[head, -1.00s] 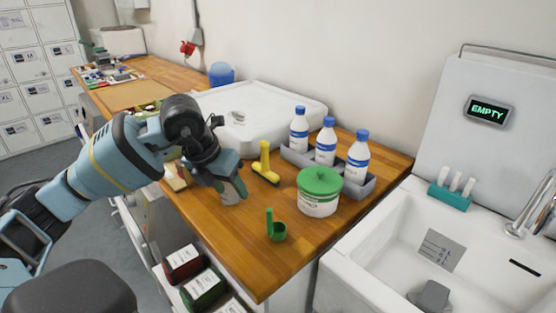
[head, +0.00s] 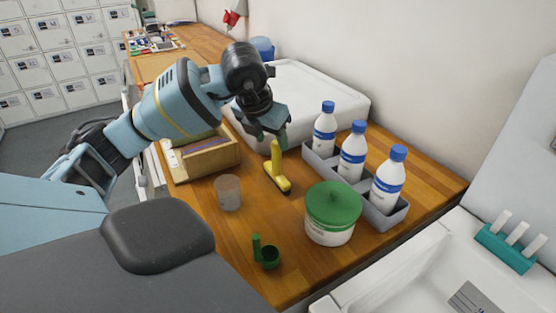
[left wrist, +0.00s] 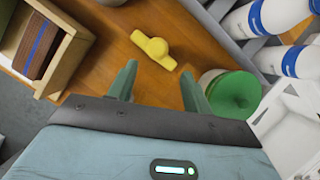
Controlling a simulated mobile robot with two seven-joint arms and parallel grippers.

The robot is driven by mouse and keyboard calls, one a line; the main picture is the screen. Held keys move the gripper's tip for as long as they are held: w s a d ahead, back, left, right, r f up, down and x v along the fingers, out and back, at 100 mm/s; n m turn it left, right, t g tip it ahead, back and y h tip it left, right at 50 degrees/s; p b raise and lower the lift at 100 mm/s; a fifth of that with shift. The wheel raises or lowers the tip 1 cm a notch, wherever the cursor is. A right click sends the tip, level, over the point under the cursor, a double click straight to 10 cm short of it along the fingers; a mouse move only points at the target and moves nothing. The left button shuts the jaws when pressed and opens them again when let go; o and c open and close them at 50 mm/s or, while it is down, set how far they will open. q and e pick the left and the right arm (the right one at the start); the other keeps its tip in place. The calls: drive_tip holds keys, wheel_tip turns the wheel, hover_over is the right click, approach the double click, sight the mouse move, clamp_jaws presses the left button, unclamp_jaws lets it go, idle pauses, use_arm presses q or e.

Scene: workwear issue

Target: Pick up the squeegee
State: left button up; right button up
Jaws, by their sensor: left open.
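The yellow squeegee (head: 277,175) stands on the wooden counter, handle up, between the white basin and the green-lidded tub. My left gripper (head: 270,137) is above and just behind its handle in the head view, with its fingers pointing down. In the left wrist view, the squeegee (left wrist: 152,46) lies beyond the open, empty fingers of my left gripper (left wrist: 160,82), roughly in line with the gap between them. The fingers appear apart from it. My right gripper is not in view.
A green-lidded tub (head: 332,212), a green scoop (head: 265,253) and a translucent cup (head: 228,192) stand nearby. White bottles with blue caps (head: 352,152) sit in a grey tray (head: 398,215). A wooden box (head: 210,158) is at the left, a white basin (head: 325,95) behind.

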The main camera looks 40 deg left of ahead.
sight(275, 143)
use_arm(q)
drive_tip(key=shift+x, duration=0.85)
drive_tip(key=shift+w+a+f, duration=0.1)
drive_tip(key=shift+w, duration=0.1)
drive_tip(key=x, duration=0.4)
drive_tip(key=shift+w+a, duration=0.35)
drive_tip(key=shift+a, duration=0.05)
drive_tip(key=shift+w+f, duration=0.1)
drive_tip(key=shift+f, duration=0.15)
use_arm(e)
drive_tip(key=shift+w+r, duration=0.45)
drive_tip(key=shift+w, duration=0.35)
use_arm(q)
clamp_jaws()
